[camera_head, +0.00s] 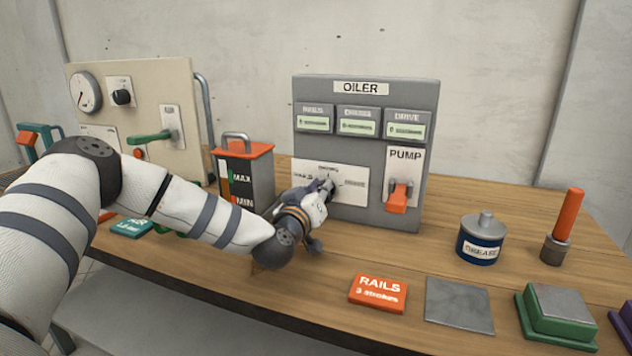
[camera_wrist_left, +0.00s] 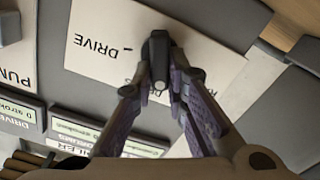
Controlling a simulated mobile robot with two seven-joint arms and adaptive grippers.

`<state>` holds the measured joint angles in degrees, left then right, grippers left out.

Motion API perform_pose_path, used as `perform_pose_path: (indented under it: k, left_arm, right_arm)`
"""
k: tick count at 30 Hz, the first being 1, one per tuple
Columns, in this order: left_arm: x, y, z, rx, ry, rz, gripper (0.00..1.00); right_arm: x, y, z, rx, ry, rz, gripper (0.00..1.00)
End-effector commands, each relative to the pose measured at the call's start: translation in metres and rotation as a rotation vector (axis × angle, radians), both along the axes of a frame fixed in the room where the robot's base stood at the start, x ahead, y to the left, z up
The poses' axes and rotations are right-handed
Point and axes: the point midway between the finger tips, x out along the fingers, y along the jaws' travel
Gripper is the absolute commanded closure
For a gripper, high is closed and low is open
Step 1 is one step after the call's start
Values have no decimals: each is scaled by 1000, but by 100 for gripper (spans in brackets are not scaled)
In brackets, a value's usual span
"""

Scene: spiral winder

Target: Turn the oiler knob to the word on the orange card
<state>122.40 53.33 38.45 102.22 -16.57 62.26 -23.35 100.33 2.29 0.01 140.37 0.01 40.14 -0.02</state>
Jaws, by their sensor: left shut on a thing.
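The orange card (camera_head: 378,293) lies flat near the table's front edge and reads RAILS, 3 strokes. The grey oiler (camera_head: 435,150) stands upright behind it, with a white dial plate (camera_head: 351,184) low on its front. My left gripper (camera_head: 326,187) reaches this plate from the left and covers much of it. In the left wrist view the fingers are shut on the dark oiler knob (camera_wrist_left: 158,57). The word DRIVE shows upside down beside the knob on the plate (camera_wrist_left: 92,32). I cannot tell for sure which word the knob points to.
An orange PUMP lever (camera_head: 398,197) sits right of the dial. A red-topped oil can (camera_head: 244,165) stands to the left, near my arm. A grease tin (camera_head: 480,240) and an orange-handled tool (camera_head: 567,225) stand to the right. A grey plate (camera_head: 459,306) lies beside the card.

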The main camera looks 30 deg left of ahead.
Motion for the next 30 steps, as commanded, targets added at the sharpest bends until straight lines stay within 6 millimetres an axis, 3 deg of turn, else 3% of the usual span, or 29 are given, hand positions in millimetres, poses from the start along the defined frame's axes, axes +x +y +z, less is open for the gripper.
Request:
perform_pose_path:
  k: [18, 30]
  left_arm:
    - [0, 6, -4, -546, -137, 2, 100]
    - [0, 7, -7, -761, -187, 3, 100]
  right_arm:
    - [0, 0, 1, 0, -1, 0, 60]
    - [-3, 0, -2, 0, 9, 0, 60]
